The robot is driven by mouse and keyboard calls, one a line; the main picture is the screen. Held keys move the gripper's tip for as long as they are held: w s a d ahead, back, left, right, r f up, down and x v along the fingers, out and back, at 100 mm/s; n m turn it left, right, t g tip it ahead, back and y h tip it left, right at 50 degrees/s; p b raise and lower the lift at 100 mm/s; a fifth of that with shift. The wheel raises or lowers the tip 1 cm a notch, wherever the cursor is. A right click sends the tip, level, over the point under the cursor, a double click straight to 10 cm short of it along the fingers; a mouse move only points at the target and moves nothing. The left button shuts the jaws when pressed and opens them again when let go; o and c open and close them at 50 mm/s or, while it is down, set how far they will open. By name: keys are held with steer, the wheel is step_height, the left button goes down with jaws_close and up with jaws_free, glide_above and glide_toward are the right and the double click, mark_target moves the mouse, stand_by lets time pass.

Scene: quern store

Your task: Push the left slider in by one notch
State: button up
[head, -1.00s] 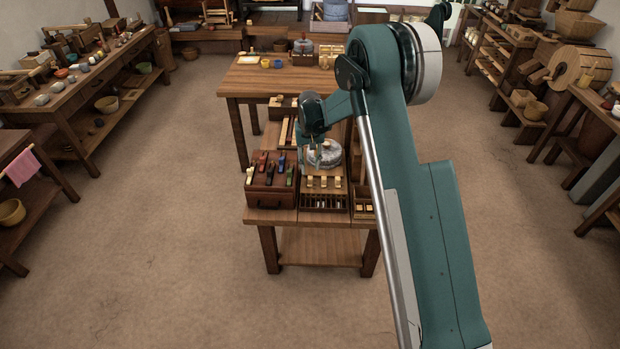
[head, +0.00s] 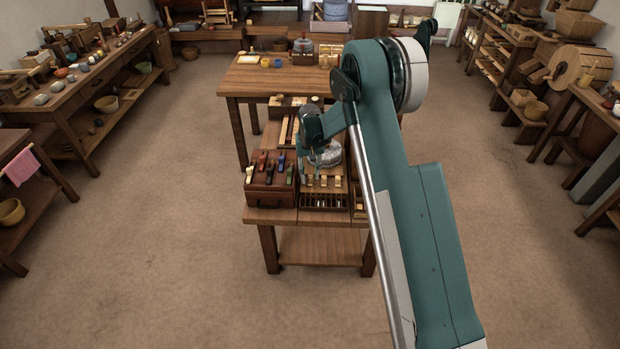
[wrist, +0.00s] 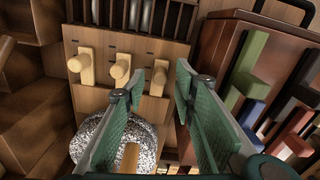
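Three pale wooden sliders stand in a row on a wooden board (head: 342,183) at the front of the bench, before a slotted dark grille (head: 325,202). The left slider (head: 309,181) is the rightmost in the wrist view (wrist: 158,76), which sees the row from the opposite side. The middle slider (wrist: 121,68) and right slider (wrist: 83,66) stand beside it. My gripper (wrist: 160,80) is open, its teal fingertips on either side of the left slider in that picture. Whether they touch it or hover above cannot be told. In the head view the gripper's tips are small and hard to make out.
A grey speckled millstone (wrist: 110,142) lies behind the sliders, close to my fingers. A dark red-brown box (head: 272,198) with several coloured handles stands close on the left. Open floor surrounds the bench.

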steer(key=shift+f, duration=0.8)
jaws_close()
steer(key=shift+w+b, duration=0.3)
steer(key=shift+w, duration=1.15)
jaws_free()
steer(key=shift+w, duration=0.1)
steer(key=shift+r, duration=0.15)
